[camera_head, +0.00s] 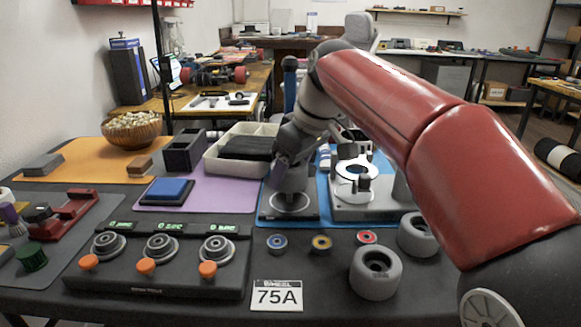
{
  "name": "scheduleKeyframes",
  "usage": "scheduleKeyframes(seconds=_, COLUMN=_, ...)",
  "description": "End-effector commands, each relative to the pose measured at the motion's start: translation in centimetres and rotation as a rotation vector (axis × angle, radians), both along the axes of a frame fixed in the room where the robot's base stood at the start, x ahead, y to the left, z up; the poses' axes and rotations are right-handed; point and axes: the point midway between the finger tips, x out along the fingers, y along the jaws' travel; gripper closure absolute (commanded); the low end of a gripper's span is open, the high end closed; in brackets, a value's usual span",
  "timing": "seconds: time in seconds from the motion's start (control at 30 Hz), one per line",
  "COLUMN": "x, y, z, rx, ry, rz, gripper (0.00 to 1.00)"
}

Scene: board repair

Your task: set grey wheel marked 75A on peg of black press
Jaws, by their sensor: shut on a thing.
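My gripper (284,166) is at the middle of the table, above the black press (268,213), and looks shut on a grey wheel (294,181). The wheel is partly hidden by the fingers, and its marking cannot be read. Below it is the round light plate of the press; the peg is not clear to see, and I cannot tell whether the wheel touches it. Two more grey wheels stand at the front right, one nearer (376,273) and one behind it (417,234). A white card reading 75A (277,296) lies at the front edge.
A grey fixture with a white ring (358,190) stands right of the press. Three small bearings (321,243) lie in front. A black unit with several orange knobs (147,266) is at front left. A grey bin (214,160) and wooden bowl (131,129) are behind.

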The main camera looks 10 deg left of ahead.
Motion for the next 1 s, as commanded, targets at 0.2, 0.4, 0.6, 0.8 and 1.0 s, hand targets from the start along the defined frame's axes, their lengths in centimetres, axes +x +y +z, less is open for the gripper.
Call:
scheduleKeyframes(seconds=0.2, x=0.0, y=0.0, z=-0.1, rx=0.000, ry=0.000, rz=0.000, gripper=0.66)
scheduleKeyframes(seconds=0.4, x=0.0, y=0.0, z=-0.5, rx=0.000, ry=0.000, rz=0.000, gripper=0.66)
scheduleKeyframes(seconds=0.6, x=0.0, y=0.0, z=-1.1, rx=0.000, ry=0.000, rz=0.000, gripper=0.66)
scheduleKeyframes(seconds=0.8, x=0.0, y=0.0, z=-1.5, rx=0.000, ry=0.000, rz=0.000, gripper=0.66)
scheduleKeyframes(seconds=1.0, x=0.0, y=0.0, z=-1.8, rx=0.000, ry=0.000, rz=0.000, gripper=0.66)
